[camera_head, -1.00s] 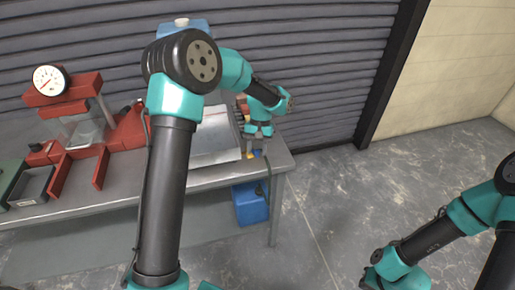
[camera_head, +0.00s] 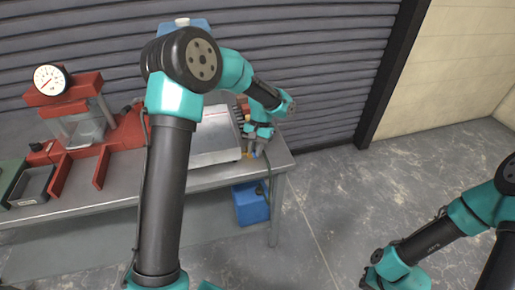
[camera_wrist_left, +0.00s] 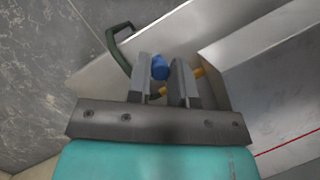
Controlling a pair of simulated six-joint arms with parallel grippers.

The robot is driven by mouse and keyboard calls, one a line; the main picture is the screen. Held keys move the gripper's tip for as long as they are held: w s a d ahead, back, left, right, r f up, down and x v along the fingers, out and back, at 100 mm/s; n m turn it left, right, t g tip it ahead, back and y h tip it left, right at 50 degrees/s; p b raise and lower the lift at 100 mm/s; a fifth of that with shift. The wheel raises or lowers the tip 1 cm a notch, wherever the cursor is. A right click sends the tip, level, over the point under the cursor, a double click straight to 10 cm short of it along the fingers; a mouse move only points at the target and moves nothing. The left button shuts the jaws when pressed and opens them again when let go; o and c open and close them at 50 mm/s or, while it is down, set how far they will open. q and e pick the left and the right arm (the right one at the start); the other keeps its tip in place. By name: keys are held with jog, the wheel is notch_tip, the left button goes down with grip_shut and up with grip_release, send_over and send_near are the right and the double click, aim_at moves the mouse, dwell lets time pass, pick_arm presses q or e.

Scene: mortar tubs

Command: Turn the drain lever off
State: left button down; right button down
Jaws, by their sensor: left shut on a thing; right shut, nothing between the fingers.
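The drain lever has a blue handle (camera_wrist_left: 160,68) and sits by a brass-coloured fitting (camera_wrist_left: 196,73) at the side of the white-grey basin (camera_head: 216,140). In the head view the blue part is a tiny patch at the right end of the bench. My left gripper (camera_wrist_left: 165,78) is shut on the blue handle, with one finger on each side of it. In the head view my left gripper (camera_head: 256,152) is small and points down at the bench end. My right arm shows at the right edge, but its fingers are out of view.
A grey metal bench (camera_head: 120,195) carries a red press with a gauge (camera_head: 50,79) at left. A blue container (camera_head: 250,204) stands under the bench end. A dark green hose (camera_wrist_left: 120,48) loops near the lever. The floor at right is clear.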

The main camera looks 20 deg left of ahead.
pick_arm(q)
jog(key=shift+s+a+m, duration=0.15)
jog(key=shift+a+m, duration=0.05)
jog(key=shift+m, duration=0.4)
jog(key=c, duration=1)
grip_release()
jog(key=shift+c, duration=0.2)
jog(key=v, duration=1.7)
jog(key=shift+d+r, duration=0.15)
jog(key=shift+d, duration=0.15)
